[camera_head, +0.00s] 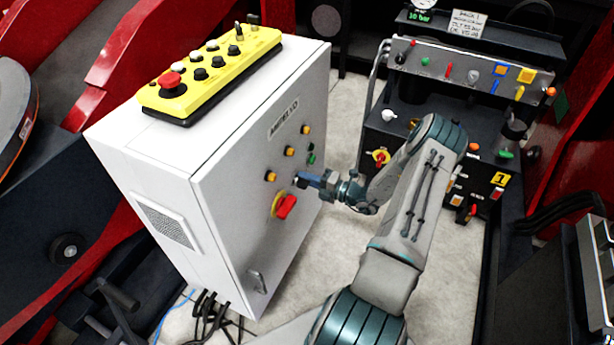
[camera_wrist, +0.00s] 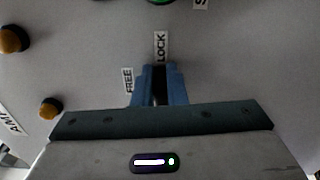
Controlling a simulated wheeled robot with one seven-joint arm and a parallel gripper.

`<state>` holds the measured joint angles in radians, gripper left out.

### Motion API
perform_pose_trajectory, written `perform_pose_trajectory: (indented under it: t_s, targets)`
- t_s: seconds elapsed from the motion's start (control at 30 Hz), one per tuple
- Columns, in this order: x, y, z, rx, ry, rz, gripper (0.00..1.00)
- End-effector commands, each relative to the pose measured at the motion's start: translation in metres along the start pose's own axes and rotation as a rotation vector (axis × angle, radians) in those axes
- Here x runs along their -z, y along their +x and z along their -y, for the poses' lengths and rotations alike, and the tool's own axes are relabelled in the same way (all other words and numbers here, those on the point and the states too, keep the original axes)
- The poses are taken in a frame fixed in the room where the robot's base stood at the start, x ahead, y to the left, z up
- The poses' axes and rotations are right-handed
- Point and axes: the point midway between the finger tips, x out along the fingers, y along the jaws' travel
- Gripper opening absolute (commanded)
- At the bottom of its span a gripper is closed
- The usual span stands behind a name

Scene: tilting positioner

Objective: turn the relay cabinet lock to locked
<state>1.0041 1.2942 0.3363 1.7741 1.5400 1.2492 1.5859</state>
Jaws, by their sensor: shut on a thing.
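The white relay cabinet (camera_head: 230,215) stands left of centre in the head view, and its door faces my arm. My gripper (camera_head: 305,179) is at the door, above and right of a red rotary switch on a yellow plate. In the wrist view, the blue fingers of my gripper (camera_wrist: 159,88) are shut on a small dark part between them, which looks like the lock (camera_wrist: 160,90). Most of it is hidden by the fingers. The LOCK label (camera_wrist: 160,47) is straight beyond the fingertips, and the FREE label (camera_wrist: 128,80) is to their left. The lock's exact angle is hard to tell.
The red rotary switch (camera_head: 287,206), amber buttons (camera_head: 289,151) and a door handle (camera_head: 257,282) are on the same door. A yellow button box (camera_head: 215,70) lies on the cabinet top.

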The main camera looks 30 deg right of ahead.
Motion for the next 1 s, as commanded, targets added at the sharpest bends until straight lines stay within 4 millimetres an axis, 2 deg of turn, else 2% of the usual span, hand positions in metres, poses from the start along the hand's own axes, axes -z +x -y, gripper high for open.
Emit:
perform_pose_trajectory:
  t_s: [0.3,0.77,0.8,0.83,1.0]
  targets:
    - [-0.0009,-0.0003,0.0014,0.000,0.085,0.002,0.00]
    - [-0.0008,-0.0003,0.0019,0.000,0.095,0.002,0.00]
    - [-0.0007,-0.0003,0.0019,0.000,0.095,0.002,0.23]
    - [-0.0007,-0.0003,0.0019,0.000,0.095,0.002,0.31]
    - [-0.0004,-0.0002,0.0019,0.000,0.094,0.001,0.34]
